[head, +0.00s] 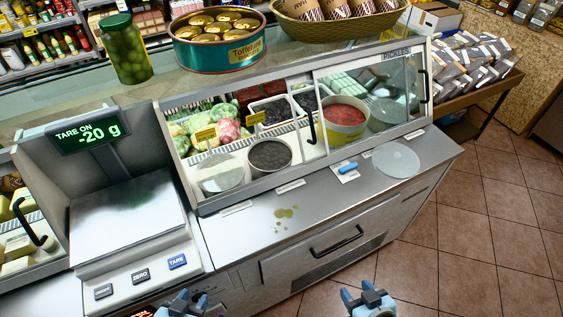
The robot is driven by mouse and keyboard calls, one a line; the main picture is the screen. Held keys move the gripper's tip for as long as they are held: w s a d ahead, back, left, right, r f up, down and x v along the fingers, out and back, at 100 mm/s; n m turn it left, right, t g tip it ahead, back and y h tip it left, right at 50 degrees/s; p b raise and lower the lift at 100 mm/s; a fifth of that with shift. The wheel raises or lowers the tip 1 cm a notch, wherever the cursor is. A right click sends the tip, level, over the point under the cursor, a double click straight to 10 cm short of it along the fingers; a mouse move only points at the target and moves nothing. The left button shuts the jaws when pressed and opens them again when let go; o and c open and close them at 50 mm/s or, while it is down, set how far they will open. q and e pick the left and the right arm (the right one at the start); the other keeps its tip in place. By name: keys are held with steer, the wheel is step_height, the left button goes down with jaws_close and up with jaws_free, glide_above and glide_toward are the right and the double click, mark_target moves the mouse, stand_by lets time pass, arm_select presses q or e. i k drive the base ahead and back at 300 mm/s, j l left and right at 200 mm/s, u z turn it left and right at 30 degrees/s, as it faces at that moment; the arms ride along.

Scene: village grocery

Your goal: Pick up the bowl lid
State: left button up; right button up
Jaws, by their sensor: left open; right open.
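A round, translucent lid (397,160) lies flat on the steel counter ledge (335,207), near its right end. My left gripper (184,298) is open and empty at the bottom edge of the head view, in front of the counter and far to the left of the lid. My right gripper (366,291) is open and empty at the bottom edge, below the lid in the picture and well apart from it. Only the ends of both grippers show. Behind the glass, a bowl of red food (345,117) and a bowl of dark food (269,157) stand uncovered.
A small blue object (348,167) lies left of the lid on a label. Green spots (286,212) mark the ledge. A scale (130,225) reading -20 g stands at left. The glass case (300,110) rises behind the ledge. Tiled floor (475,220) is clear at right.

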mark_target(395, 160)
steer(key=l+u, duration=0.15)
steer(key=u, duration=0.3)
steer(key=l+u, duration=0.2)
steer(key=u, duration=0.3)
steer(key=l+u, duration=0.2)
steer(key=l, duration=0.15)
steer(key=k+l+u, duration=0.2)
steer(key=l+u, duration=0.2)
steer(key=l, duration=0.25)
steer(key=k+l+u, duration=0.1)
steer(key=l, duration=0.25)
steer(key=k+l+u, duration=0.2)
steer(key=k+l, duration=0.15)
steer(key=l, duration=0.25)
steer(key=k+l, duration=0.15)
steer(key=l, duration=0.2)
steer(key=k+l, duration=0.35)
steer(key=l, duration=0.3)
steer(key=u, duration=0.05)
